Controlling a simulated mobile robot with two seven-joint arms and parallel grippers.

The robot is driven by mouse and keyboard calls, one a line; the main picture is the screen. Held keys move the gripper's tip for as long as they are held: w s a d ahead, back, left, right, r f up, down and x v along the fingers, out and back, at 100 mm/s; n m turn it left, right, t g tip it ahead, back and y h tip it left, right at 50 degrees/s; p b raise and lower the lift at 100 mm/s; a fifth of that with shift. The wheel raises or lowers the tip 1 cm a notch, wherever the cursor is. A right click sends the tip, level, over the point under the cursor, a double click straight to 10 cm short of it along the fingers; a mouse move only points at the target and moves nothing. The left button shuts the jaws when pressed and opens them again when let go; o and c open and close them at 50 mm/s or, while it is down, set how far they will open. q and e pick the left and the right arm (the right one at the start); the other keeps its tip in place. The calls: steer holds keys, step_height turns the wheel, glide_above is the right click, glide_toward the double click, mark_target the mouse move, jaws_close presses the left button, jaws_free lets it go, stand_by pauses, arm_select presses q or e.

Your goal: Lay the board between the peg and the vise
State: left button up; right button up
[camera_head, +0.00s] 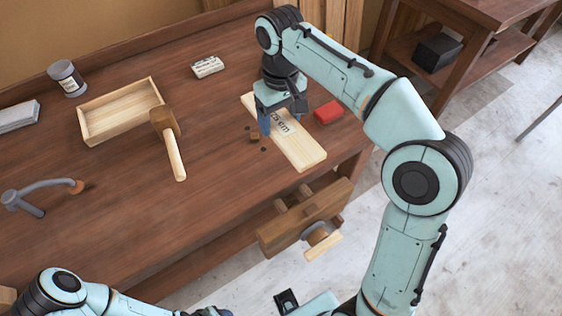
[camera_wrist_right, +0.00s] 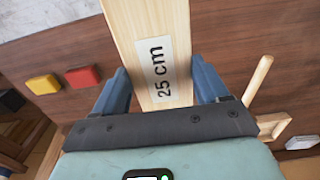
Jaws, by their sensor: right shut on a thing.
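The board (camera_head: 306,152) is a pale plank with a "25 cm" label. It is on or just above the bench top; I cannot tell whether it touches. My right gripper (camera_head: 282,121) is shut across it, and in the right wrist view the blue fingers flank the labelled board (camera_wrist_right: 150,30). The peg (camera_head: 254,135) is a small brown block on the bench, just left of the board. The vise (camera_head: 305,217) has a wooden jaw at the bench's front edge, nearer than the board's near end.
A red block (camera_head: 328,112) lies close right of the board; a yellow block (camera_wrist_right: 43,84) shows in the right wrist view. A mallet (camera_head: 174,158), a wooden tray (camera_head: 98,137) and a holdfast (camera_head: 40,188) lie left. The bench between mallet and vise is clear.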

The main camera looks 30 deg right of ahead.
steer(key=b, duration=0.3)
glide_above(281, 172)
step_height(281, 172, down, 14)
steer(key=shift+f, duration=0.1)
arm_select(q)
steer(key=shift+s+f, duration=0.45)
steer(key=shift+f, duration=0.3)
steer(key=shift+s+f, duration=0.45)
steer(key=shift+f, duration=0.3)
steer(key=shift+s+f, duration=0.45)
steer(key=shift+f, duration=0.3)
arm_select(e)
steer(key=shift+f, duration=2.4)
steer(key=shift+f+b, duration=0.2)
steer(key=shift+b, duration=0.15)
steer(key=o, duration=1.1)
arm_select(q)
steer(key=shift+f, duration=0.1)
arm_select(e)
steer(key=shift+r, duration=0.15)
arm_select(q)
steer(key=shift+w+r+p, duration=0.3)
steer(key=shift+r+p, duration=0.3)
steer(key=shift+r, duration=0.05)
steer(key=shift+w+r+p, duration=0.25)
steer(key=shift+r+p, duration=0.3)
steer(key=shift+r, duration=0.05)
arm_select(e)
step_height(281, 172, up, 12)
steer(key=shift+r, duration=0.1)
